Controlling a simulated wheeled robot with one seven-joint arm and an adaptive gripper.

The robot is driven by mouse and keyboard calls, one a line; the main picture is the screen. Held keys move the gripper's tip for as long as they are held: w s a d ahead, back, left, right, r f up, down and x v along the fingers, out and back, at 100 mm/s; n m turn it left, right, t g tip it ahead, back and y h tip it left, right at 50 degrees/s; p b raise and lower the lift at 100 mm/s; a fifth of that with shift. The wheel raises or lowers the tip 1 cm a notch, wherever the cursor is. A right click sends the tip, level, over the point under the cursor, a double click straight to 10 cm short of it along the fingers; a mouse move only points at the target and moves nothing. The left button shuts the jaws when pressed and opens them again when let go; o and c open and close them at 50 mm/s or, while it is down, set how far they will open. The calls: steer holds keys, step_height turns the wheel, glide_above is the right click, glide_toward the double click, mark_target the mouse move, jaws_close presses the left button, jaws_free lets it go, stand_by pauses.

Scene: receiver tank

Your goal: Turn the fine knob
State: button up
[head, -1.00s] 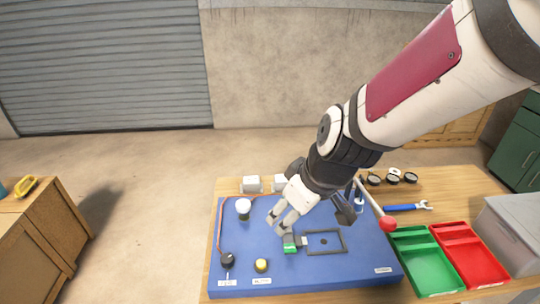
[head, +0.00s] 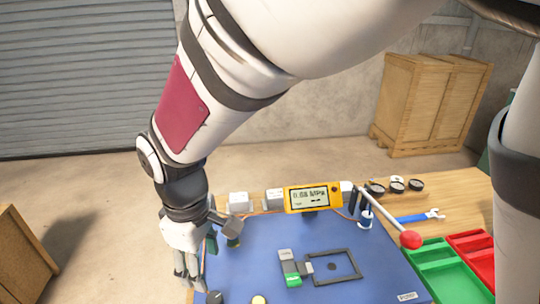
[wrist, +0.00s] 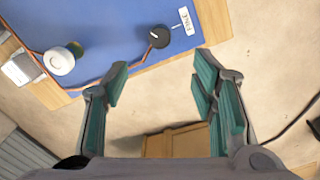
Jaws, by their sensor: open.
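A black round knob with a white mark, which I take to be the fine knob, sits at the blue panel's edge in the wrist view (wrist: 158,37), beside a small white label (wrist: 187,20). In the head view the knob (head: 215,297) is cut by the bottom edge. My gripper (head: 187,280) points down just left of the panel, apart from the knob. In the wrist view my gripper (wrist: 160,82) is open and empty, with the knob beyond the fingertips.
The blue panel (head: 250,265) carries a yellow gauge (head: 313,198), a black frame with a green-ended part (head: 290,268), and a red-ended lever (head: 410,239). A white-topped part (wrist: 60,62) stands near the knob. Green (head: 440,270) and red trays lie right.

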mark_target(214, 299)
steer(key=f, duration=1.4)
steer(key=shift+w, duration=0.2)
steer(key=shift+c, duration=0.4)
steer(key=c, duration=1.1)
steer(key=shift+o, duration=0.2)
steer(key=shift+r+m+p, duration=0.15)
steer(key=shift+m+p, duration=0.3)
steer(key=shift+m, duration=0.35)
